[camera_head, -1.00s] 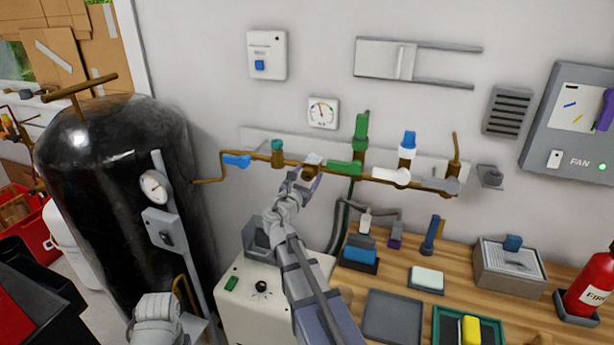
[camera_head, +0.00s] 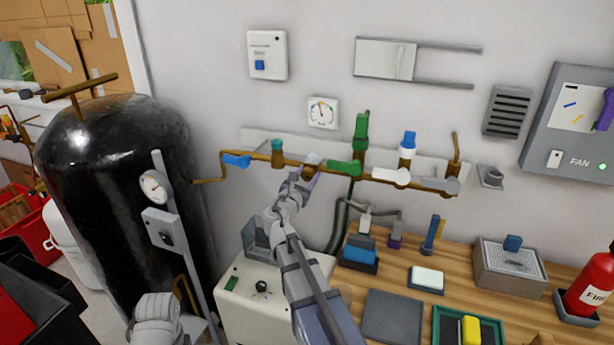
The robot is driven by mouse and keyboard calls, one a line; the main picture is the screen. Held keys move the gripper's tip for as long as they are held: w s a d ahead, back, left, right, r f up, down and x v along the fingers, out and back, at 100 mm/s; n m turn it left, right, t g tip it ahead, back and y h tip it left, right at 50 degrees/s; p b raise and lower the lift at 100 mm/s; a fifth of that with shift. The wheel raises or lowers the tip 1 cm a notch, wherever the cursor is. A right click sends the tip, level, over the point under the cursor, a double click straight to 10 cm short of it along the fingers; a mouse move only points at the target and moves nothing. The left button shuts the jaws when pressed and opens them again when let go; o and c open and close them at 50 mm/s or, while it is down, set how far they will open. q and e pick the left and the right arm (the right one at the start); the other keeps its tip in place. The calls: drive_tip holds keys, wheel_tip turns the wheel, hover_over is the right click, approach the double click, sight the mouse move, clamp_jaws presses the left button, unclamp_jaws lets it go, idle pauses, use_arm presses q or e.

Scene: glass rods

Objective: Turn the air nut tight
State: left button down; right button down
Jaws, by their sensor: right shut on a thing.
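A brown pipe (camera_head: 205,181) runs along a grey rail on the wall. My right gripper (camera_head: 310,168) is at this pipe, between the teal-topped outlet (camera_head: 277,153) and the green lever (camera_head: 343,168). It is shut on a small fitting there, which I take to be the air nut; a light grey-blue end (camera_head: 314,159) shows above the fingers. The gripper hides most of the fitting, so its thread and seating cannot be seen. My left arm shows only as a grey link at the bottom left; its gripper is out of view.
A blue lever (camera_head: 237,160), green outlet (camera_head: 361,132), white lever (camera_head: 391,176) and blue-topped outlet (camera_head: 407,148) crowd the pipe. A black tank (camera_head: 115,190) stands left. Below is a wooden bench (camera_head: 400,262) with trays and blocks; a red extinguisher (camera_head: 594,280) stands right.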

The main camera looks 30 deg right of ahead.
drive_tip(key=m, duration=0.5)
drive_tip(key=shift+s+m, duration=0.1)
drive_tip(key=shift+m, duration=0.3)
drive_tip(key=m, duration=0.4)
drive_tip(key=shift+f+m, duration=0.1)
drive_tip(key=shift+m, duration=0.3)
drive_tip(key=shift+c, duration=1.5)
unclamp_jaws()
drive_tip(key=v, duration=0.7)
drive_tip(key=shift+s+a, duration=0.25)
